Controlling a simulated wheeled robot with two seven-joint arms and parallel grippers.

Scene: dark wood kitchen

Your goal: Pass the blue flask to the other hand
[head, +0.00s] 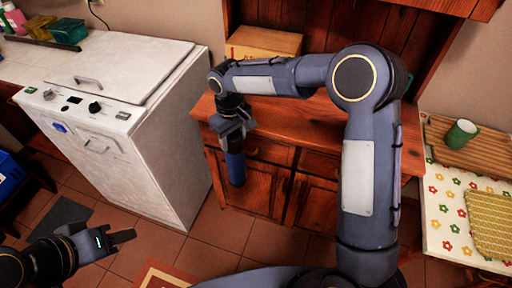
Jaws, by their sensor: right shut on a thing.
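The blue flask (236,168) hangs upright in front of the wooden cabinet. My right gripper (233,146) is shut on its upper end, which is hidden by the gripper. My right arm rises at the right and reaches across to the left to hold it there. My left gripper (122,237) is low at the left, above the tiled floor, apart from the flask and below and left of it. It points to the right and holds nothing that I can see. Its finger opening is not clear from this angle.
A white appliance (150,150) with knobs stands left of the flask. The wooden cabinet (260,185) is behind the flask, with a cardboard box (262,41) on top. A green cup (461,133) is at the right. Open tiled floor (215,232) lies between my grippers.

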